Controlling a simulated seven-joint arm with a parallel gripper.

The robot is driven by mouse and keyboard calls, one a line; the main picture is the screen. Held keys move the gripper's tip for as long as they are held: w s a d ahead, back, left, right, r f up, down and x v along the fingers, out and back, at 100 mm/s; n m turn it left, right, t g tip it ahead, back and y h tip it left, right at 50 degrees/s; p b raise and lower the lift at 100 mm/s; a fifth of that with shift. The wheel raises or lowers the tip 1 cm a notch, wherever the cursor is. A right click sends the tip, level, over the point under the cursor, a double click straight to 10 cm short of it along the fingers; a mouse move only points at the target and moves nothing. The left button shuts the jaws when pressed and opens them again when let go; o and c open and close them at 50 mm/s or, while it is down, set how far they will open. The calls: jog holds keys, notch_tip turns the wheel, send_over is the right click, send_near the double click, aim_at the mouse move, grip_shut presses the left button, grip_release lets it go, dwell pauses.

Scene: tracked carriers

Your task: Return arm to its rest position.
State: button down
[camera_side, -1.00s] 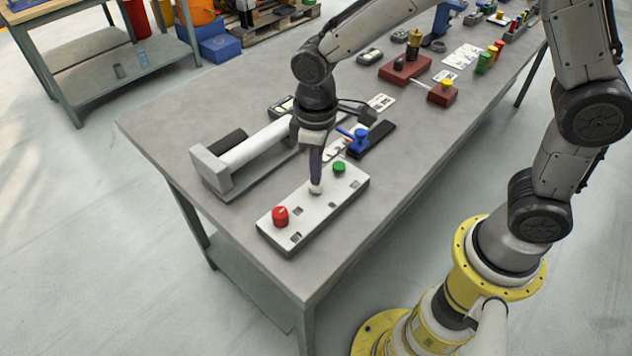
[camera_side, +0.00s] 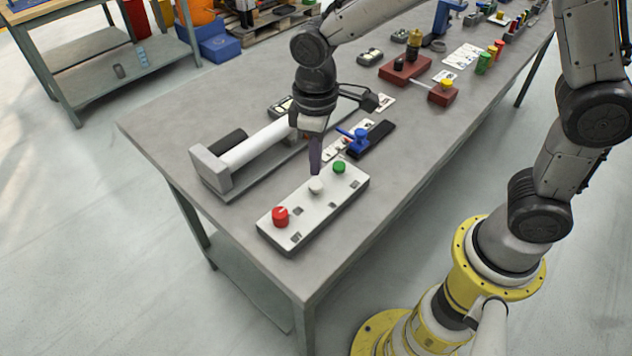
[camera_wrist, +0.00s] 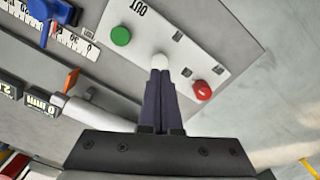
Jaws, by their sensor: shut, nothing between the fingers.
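My gripper (camera_side: 315,172) is shut and empty, pointing down just above the white knob (camera_side: 316,186) in the middle of a white panel (camera_side: 297,220). In the side view a small gap seems to show between fingertips and knob. In the wrist view my gripper (camera_wrist: 160,72) has its fingers together and partly covers the white knob (camera_wrist: 160,60). A red knob (camera_side: 280,217) is at the panel's near left end and a green knob (camera_side: 339,167) at its far right end. They also show in the wrist view as the red knob (camera_wrist: 202,91) and green knob (camera_wrist: 121,36).
A white roller in a grey frame (camera_side: 212,172) lies left of my gripper. Red blocks (camera_side: 405,70) and small items stand farther back. The table's near left part is bare.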

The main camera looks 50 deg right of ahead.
jog(key=shift+d, duration=0.1)
jog(key=s+d+r+m+t, duration=0.35)
jog(key=d+r, duration=0.45)
jog(key=r, duration=0.4)
jog(key=s+d+m+t, duration=0.1)
jog(key=s+d, duration=0.1)
jog(key=s, duration=0.5)
jog(key=s+d+m+t, duration=0.1)
jog(key=s+d, duration=0.1)
jog(key=s, duration=0.5)
jog(key=shift+d+f, duration=0.4)
jog(key=shift+f, duration=0.05)
jog(key=shift+m, duration=0.25)
